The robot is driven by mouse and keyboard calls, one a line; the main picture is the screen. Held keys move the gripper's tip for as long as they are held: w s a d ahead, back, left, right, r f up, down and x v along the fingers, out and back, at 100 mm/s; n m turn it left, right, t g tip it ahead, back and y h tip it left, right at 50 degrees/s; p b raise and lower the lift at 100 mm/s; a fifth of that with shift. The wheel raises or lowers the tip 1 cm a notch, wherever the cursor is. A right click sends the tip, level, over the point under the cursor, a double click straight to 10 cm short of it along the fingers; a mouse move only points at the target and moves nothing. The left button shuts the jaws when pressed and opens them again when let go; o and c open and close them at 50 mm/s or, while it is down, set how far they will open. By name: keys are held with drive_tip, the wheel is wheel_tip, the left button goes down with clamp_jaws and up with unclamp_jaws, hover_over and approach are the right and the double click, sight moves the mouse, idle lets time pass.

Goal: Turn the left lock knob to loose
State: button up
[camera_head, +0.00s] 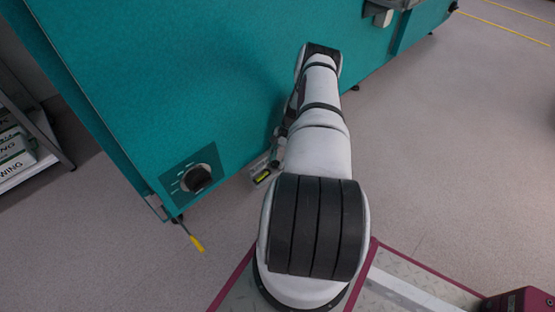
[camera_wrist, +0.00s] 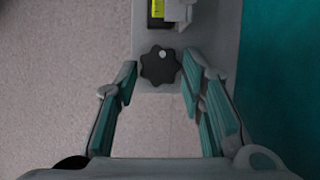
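A black lobed knob (camera_wrist: 160,67) with a small pale dot near its upper edge sits on a grey plate (camera_wrist: 144,30) in the wrist view. My gripper (camera_wrist: 160,74) is open, one finger on each side of the knob, with gaps visible between the fingertips and the knob. I cannot tell their height relative to it. In the head view the grey plate, with its yellow-green insert (camera_head: 262,176), shows low beside the teal cabinet. My arm hides most of the gripper there, and the knob cannot be made out.
The teal cabinet (camera_head: 190,75) stands close to my arm and along the wrist view's right side. Its face carries a black dial (camera_head: 197,178). A yellow-tipped lever (camera_head: 196,243) sticks out at its lower corner. A shelf (camera_head: 45,150) stands left. Open floor (camera_head: 440,150) lies right.

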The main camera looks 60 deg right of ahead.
drive_tip(key=shift+r, duration=0.15)
drive_tip(key=v, duration=1.1)
drive_tip(key=shift+d+r, duration=0.2)
drive_tip(key=shift+r, duration=0.1)
